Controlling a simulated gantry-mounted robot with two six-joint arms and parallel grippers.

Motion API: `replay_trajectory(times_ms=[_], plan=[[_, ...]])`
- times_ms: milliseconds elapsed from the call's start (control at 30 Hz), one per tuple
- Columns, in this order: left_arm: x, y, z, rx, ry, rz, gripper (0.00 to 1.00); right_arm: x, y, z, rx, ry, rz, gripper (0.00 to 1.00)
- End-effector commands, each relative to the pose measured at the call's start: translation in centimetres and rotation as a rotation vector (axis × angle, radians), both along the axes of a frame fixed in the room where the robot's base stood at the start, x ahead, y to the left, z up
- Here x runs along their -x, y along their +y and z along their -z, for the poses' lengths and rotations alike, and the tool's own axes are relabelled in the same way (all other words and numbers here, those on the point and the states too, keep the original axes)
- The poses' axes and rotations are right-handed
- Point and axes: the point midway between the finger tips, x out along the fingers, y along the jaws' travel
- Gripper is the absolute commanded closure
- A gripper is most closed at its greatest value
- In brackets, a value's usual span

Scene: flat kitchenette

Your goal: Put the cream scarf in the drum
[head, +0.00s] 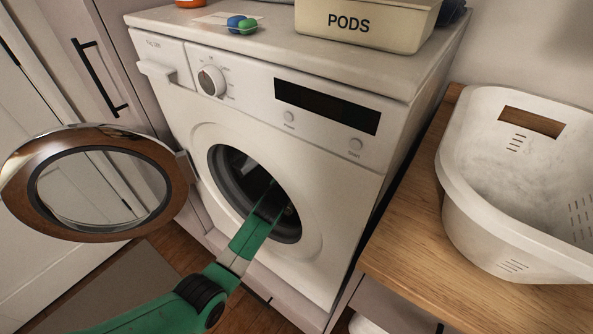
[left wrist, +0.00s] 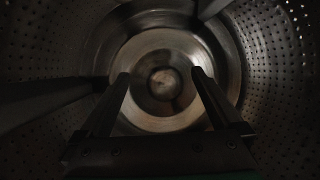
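The washing machine's drum (head: 235,170) is open at the front, and its dark inside shows through the round opening. My left gripper (head: 276,205) reaches into that opening from the lower left. In the left wrist view, my left gripper (left wrist: 160,73) is open, with its two fingers apart and nothing between them. The perforated metal drum wall (left wrist: 283,70) surrounds it, and the drum's round back lies ahead. No cream scarf can be made out in either view; the lower part of the drum is dark and partly hidden by the gripper. My right gripper is not in view.
The round door (head: 165,190) stands swung open to the left. A white basket (head: 455,215) sits on the wooden counter (head: 405,235) at right; its visible inside looks empty. A PODS box (head: 385,25) and blue and green pods (head: 242,24) are on the machine's top.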

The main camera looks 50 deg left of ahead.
Motion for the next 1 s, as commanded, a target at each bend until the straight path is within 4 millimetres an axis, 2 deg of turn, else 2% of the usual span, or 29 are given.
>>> replay_trajectory(times_ms=[133,267,433,600,800,1000], plan=[[0.2,-0.1,-0.1,0.001,0.001,0.000,0.00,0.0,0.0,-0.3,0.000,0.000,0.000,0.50],[1.3,-0.9,-0.9,0.000,0.002,0.002,0.00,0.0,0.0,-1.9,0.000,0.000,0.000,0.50],[4.4,-2.8,-2.3,0.002,0.002,0.002,0.00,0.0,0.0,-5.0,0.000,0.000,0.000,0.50],[7.5,-4.8,-3.3,-0.001,0.002,0.002,0.00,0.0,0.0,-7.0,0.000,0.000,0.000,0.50],[9.3,-5.9,-3.5,0.001,0.001,0.000,0.00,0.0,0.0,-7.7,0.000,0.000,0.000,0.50],[9.4,-5.9,-3.4,0.000,0.000,0.000,0.00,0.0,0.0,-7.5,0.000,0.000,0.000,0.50]])
